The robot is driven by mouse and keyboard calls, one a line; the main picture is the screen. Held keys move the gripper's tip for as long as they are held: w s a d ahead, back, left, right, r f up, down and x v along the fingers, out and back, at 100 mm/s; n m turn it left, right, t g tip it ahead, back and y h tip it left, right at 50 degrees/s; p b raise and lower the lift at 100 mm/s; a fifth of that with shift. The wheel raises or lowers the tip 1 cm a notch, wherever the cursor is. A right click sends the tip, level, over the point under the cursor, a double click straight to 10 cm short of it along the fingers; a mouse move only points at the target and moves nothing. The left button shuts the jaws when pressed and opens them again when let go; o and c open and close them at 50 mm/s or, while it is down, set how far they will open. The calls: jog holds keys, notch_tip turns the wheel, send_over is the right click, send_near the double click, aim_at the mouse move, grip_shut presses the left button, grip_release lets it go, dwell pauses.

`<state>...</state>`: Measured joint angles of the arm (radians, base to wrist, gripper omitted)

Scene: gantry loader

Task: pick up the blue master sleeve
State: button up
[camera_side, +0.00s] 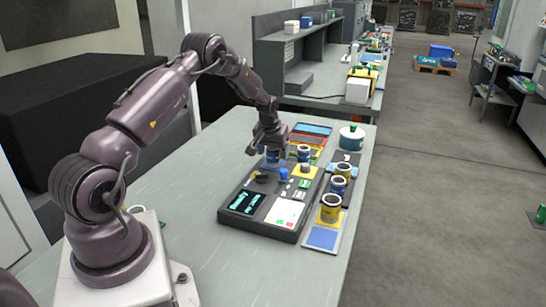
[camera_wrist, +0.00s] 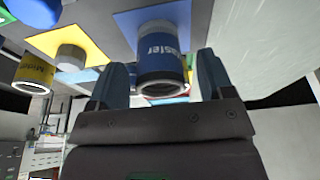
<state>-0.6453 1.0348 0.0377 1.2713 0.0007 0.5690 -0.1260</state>
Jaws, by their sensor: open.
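The blue master sleeve (camera_wrist: 163,48) has white lettering and dark bands and stands on a blue square in the wrist view. My gripper (camera_wrist: 162,72) is open, with one finger on each side of the sleeve; a gap shows on the left, and contact on the right cannot be told. In the side view my gripper (camera_side: 268,143) is low over the far left part of the dark tester panel, with the blue sleeve (camera_side: 272,157) just below and partly hidden by it.
The dark panel (camera_side: 250,227) carries lit screens and a blue knob (camera_side: 283,174). Another blue-banded sleeve (camera_side: 303,153) stands close right of my gripper. A yellow sleeve (camera_side: 330,208) and other jars line the right. A white round container (camera_side: 351,138) stands behind.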

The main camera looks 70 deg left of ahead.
jog(key=shift+x, duration=0.8)
jog(key=c, duration=1.2)
jog(key=shift+o, duration=0.3)
jog(key=shift+r, duration=0.1)
